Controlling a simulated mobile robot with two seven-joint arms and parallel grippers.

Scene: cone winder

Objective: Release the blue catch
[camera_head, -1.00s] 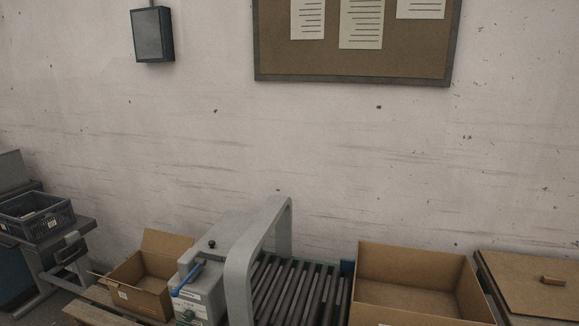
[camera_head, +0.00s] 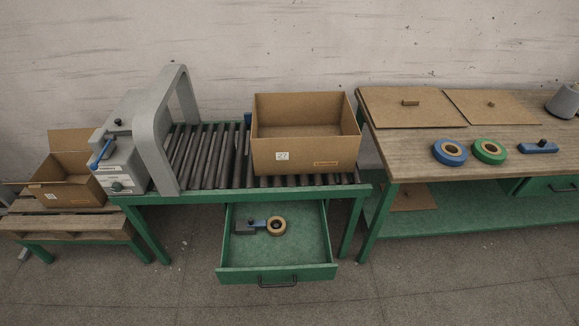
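A blue lever-like piece (camera_head: 101,153), which looks like the blue catch, sits on the front left of a grey machine head (camera_head: 122,160). It slants upward to the right. A black knob (camera_head: 118,122) is on top of the head and a green knob (camera_head: 117,186) is low on its front. A grey arch (camera_head: 158,140) stands just right of the head over the roller conveyor (camera_head: 207,152). How the blue piece is fastened is too small to tell. Neither of my grippers is in view.
An open carton (camera_head: 305,150) stands on the rollers; another carton (camera_head: 66,190) sits on a wooden stand at left. A green drawer (camera_head: 275,265) is pulled out beneath the conveyor. A workbench (camera_head: 400,160) at right holds blue and green tape rolls. The floor in front is clear.

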